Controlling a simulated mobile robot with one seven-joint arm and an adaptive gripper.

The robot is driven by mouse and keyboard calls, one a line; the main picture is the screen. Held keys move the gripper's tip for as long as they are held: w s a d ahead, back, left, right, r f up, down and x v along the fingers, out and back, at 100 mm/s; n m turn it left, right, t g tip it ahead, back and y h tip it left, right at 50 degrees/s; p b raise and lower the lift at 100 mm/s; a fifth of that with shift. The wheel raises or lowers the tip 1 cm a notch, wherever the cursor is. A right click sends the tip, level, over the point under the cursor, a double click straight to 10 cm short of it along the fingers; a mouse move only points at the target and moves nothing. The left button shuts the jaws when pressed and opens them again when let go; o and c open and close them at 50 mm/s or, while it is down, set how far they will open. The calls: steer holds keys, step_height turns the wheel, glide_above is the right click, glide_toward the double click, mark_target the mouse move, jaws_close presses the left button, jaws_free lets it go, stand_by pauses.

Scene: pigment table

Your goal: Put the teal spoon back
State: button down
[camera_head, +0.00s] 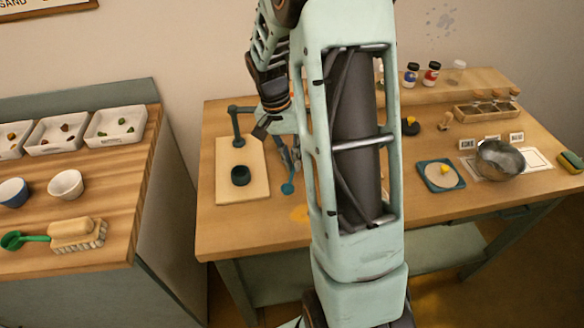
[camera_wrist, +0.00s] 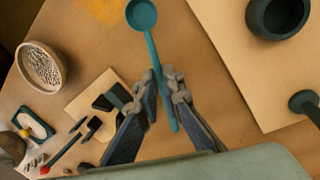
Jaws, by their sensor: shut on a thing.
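The teal spoon (camera_wrist: 151,45) is in my gripper (camera_wrist: 158,88) in the wrist view. Its handle runs between the two fingers, and its round bowl points away from them. In the head view the spoon's bowl (camera_head: 287,188) hangs low, just right of a pale board (camera_head: 257,190). My gripper (camera_head: 284,150) is partly hidden there behind my arm. A dark teal stand with a short top arm (camera_head: 236,122) rises at the back left of the board. It is not clear whether the spoon touches the table.
A dark pot (camera_head: 240,176) stands on the pale board. An orange patch (camera_head: 299,213) lies on the table near the front. A teal scale (camera_head: 441,188) and a metal bowl (camera_head: 500,160) are to the right. My arm hides the table's middle.

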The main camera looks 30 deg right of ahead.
mark_target(295, 179)
steer(key=shift+f, duration=1.55)
steer(key=shift+f, duration=0.1)
steer(key=shift+f, duration=0.15)
steer(key=c, duration=2.1)
jaws_free()
steer(key=r, duration=0.4)
steer(key=w+a+r, duration=0.1)
steer(key=r, duration=0.7)
steer(key=shift+w+a+r, duration=0.2)
steer(key=shift+a, duration=0.2)
